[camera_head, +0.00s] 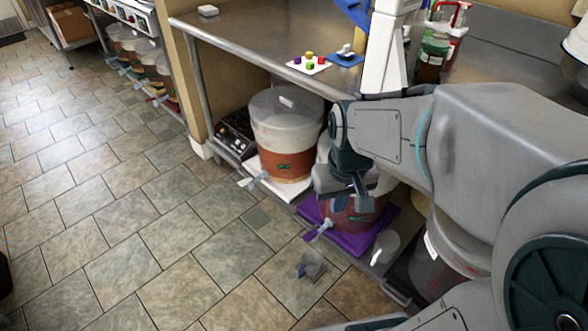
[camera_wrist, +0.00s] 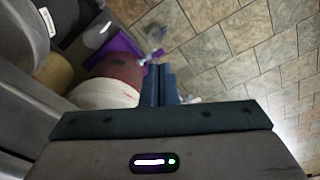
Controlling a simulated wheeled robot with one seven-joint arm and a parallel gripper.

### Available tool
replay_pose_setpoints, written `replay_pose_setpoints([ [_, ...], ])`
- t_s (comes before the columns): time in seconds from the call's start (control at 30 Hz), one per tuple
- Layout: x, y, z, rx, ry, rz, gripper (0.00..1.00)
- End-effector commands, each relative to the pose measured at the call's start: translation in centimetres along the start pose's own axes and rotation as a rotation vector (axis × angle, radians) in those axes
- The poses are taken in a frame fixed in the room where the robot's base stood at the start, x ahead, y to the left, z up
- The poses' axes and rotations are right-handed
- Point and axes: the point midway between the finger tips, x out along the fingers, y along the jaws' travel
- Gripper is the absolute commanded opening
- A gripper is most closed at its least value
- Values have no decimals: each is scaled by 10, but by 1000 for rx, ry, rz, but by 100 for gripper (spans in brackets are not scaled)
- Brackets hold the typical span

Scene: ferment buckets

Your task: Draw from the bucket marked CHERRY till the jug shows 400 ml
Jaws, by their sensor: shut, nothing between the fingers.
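A bucket of dark red liquid (camera_head: 345,218) stands on a purple mat (camera_head: 384,232) under the counter, with a purple tap (camera_head: 318,230) at its front. It also shows in the wrist view (camera_wrist: 118,69), with its purple tap (camera_wrist: 155,54). Left of it, a bucket of orange-brown liquid (camera_head: 283,158) stands on a white mat, with a white tap (camera_head: 252,180). Labels are too small to read, so I cannot tell which is CHERRY. A small clear jug (camera_head: 311,266) stands on the floor; its level is unreadable. My gripper (camera_wrist: 160,68) is shut and empty, above and in front of the purple-mat bucket, partly hiding it.
Another bucket (camera_head: 445,250) stands at right, partly behind my arm. A dark control box (camera_head: 235,133) is left of the white mat. The counter (camera_head: 245,45) overhangs the buckets. Tiled floor (camera_head: 150,230) in front is clear except for the jug.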

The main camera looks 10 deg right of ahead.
Motion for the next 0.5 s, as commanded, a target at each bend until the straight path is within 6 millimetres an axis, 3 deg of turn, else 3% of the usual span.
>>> replay_pose_setpoints([
  [0.03, 15, 2, -16, -27, -18, -3, 0],
  [0.27, 72, 12, -83, -165, -68, -28, 0],
  [0.5, 154, 22, -142, -302, -110, -76, 0],
])
